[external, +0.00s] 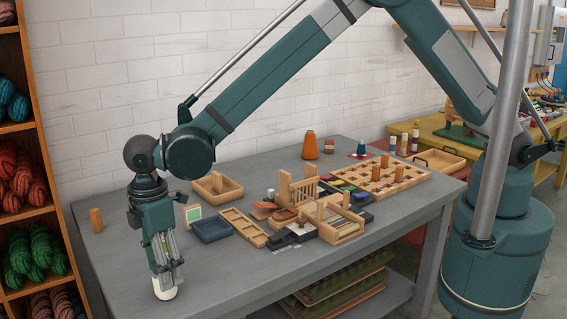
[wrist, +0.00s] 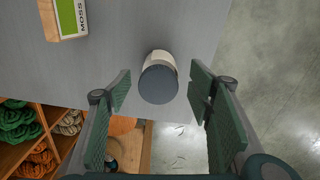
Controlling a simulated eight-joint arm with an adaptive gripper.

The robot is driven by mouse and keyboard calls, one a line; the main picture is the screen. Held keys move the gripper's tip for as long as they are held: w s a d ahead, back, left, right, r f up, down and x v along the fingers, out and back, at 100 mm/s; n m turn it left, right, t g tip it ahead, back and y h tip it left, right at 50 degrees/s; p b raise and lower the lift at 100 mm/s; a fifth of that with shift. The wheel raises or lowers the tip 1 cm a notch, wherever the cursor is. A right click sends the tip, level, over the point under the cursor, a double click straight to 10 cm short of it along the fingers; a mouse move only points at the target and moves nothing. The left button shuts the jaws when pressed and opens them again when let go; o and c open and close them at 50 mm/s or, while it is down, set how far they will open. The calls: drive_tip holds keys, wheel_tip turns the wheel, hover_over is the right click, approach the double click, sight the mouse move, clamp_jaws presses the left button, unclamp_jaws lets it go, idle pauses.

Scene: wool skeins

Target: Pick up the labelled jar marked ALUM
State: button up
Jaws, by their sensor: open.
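A pale cream jar (external: 165,289) stands upright near the front left edge of the grey table (external: 230,290). Its dark grey round lid shows from above in the wrist view, with the cream body (wrist: 159,57) just behind it. No lettering on it is legible, so I cannot tell if it is marked ALUM. My gripper (external: 166,268) points down directly over the jar, and its fingers hide the jar's top in the external view. In the wrist view my gripper (wrist: 160,88) is open, with one finger on each side of the jar and a gap on both sides.
A wooden block with a green label reading MOSS (wrist: 70,18) is at upper left in the wrist view. A dark blue tray (external: 210,229), wooden trays and frames fill the table's middle. Shelves of wool skeins (external: 35,250) stand at left. The table edge is close to the jar.

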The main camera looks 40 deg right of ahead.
drive_tip(key=shift+w+d+f, duration=0.15)
drive_tip(key=shift+f, duration=2.4)
drive_tip(key=c, duration=1.1)
